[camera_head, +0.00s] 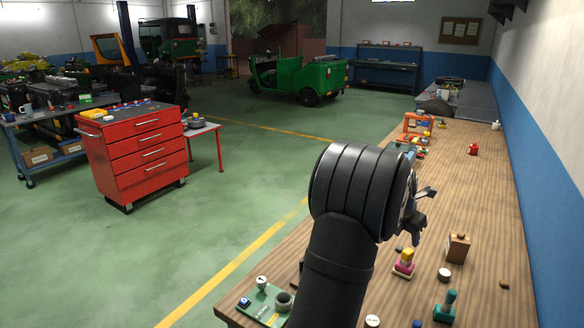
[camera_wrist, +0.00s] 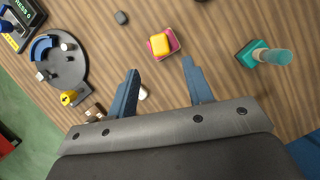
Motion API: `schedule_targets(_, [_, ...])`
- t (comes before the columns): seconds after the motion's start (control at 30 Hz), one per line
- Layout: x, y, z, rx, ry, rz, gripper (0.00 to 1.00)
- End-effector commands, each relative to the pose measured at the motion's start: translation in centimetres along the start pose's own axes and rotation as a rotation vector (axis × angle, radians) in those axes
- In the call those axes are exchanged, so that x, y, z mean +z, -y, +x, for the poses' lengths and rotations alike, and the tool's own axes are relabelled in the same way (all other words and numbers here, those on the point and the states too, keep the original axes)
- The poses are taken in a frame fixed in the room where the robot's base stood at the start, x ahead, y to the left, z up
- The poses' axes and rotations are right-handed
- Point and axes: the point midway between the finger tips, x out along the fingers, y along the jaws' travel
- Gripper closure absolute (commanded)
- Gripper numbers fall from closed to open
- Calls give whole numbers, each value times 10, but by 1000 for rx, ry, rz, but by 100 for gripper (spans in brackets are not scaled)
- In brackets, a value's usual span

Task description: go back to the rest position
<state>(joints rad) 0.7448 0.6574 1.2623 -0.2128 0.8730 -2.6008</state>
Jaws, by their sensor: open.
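My gripper (camera_head: 424,205) is above the wooden workbench (camera_head: 470,205) in the head view, partly hidden behind my dark arm. In the wrist view my gripper (camera_wrist: 158,88) has its two blue fingers spread apart with nothing held between them. Below and beyond the fingertips, a yellow block on a pink base (camera_wrist: 161,45) stands on the bench. The same yellow and pink piece (camera_head: 404,262) is in the head view, in front of and below my gripper. A teal stamp-like piece (camera_wrist: 264,54) stands to the right of the fingers.
A wooden block (camera_head: 458,248), a teal piece (camera_head: 445,306) and a green board (camera_head: 265,304) with small items are on the near bench. A round dark tray (camera_wrist: 66,72) lies left in the wrist view. An orange frame (camera_head: 417,122) stands farther along. The bench's right side is mostly clear.

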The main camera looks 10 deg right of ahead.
Motion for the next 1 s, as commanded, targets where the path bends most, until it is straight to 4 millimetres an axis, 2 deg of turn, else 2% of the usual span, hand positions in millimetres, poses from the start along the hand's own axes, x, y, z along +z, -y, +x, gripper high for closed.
schedule_targets(0.3, [-1, 1, 65, -3, -4, 0, 53])
schedule_targets(0.53, [-2, 0, 106, -2, -3, 0, 53])
schedule_targets(0.6, [4, 0, 92, 1, 4, 1, 53])
schedule_targets(0.7, [8, 0, 83, 0, 2, 1, 53])
schedule_targets(1.0, [11, 0, 73, 0, -1, 0, 53])
